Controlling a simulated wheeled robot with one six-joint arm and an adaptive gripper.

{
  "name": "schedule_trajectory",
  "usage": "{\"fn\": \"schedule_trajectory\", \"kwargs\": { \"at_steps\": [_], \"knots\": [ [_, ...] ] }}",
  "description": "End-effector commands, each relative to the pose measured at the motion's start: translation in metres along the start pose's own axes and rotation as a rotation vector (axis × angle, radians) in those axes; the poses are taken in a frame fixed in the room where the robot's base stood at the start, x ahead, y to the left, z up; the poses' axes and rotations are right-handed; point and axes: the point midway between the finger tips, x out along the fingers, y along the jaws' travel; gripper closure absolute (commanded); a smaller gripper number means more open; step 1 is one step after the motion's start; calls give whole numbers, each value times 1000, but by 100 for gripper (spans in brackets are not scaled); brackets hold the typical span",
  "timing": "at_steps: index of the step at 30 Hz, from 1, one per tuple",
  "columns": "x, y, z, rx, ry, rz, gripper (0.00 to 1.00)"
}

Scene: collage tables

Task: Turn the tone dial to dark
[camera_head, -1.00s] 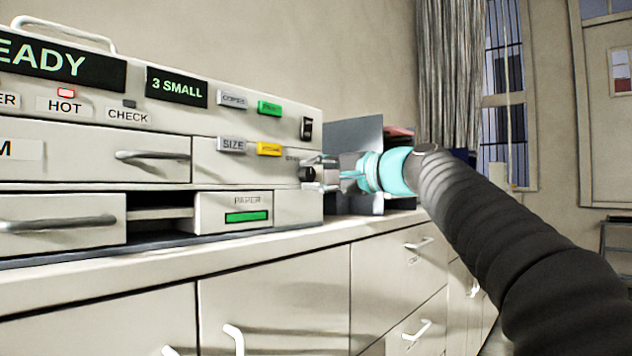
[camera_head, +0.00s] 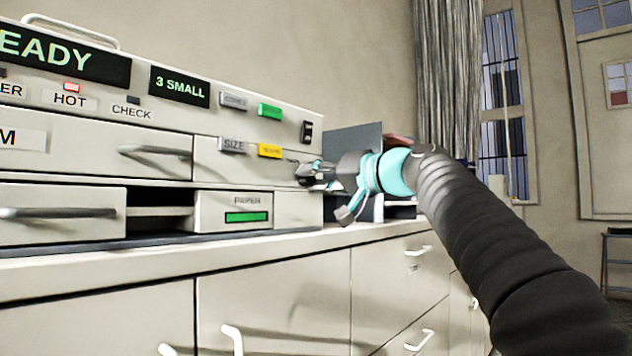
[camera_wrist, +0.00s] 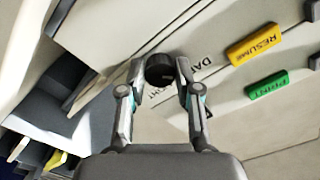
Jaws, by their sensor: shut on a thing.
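The tone dial (camera_wrist: 159,72) is a small round black knob on the machine's pale front panel. In the wrist view it sits between the two fingertips of my gripper (camera_wrist: 161,66), which is shut on it. Printed letters, "DA" and "GHT", show beside the dial, partly hidden by the fingers. In the head view the dial (camera_head: 303,175) is at the right end of the panel, with my gripper (camera_head: 316,173) reaching it from the right. The dial's pointer mark cannot be made out.
The yellow RESUME button (camera_wrist: 256,45) and green PRINT button (camera_wrist: 267,85) are near the dial. A black rocker switch (camera_head: 306,132) is above it. A dark upright panel (camera_head: 352,146) stands behind my gripper. The counter (camera_head: 150,262) runs below.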

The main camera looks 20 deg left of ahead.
Motion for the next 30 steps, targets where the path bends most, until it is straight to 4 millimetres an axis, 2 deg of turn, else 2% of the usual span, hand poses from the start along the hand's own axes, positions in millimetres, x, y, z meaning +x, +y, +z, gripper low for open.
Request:
{"fn": "schedule_trajectory", "kwargs": {
  "at_steps": [19,20,22,23,30],
  "knots": [
    [1,1,2,-49,-5,0,100],
    [1,1,2,-48,-5,0,62],
    [1,1,2,-48,-4,0,45],
    [0,1,1,-48,-4,1,42],
    [0,1,0,-48,-1,1,42]
  ]
}}
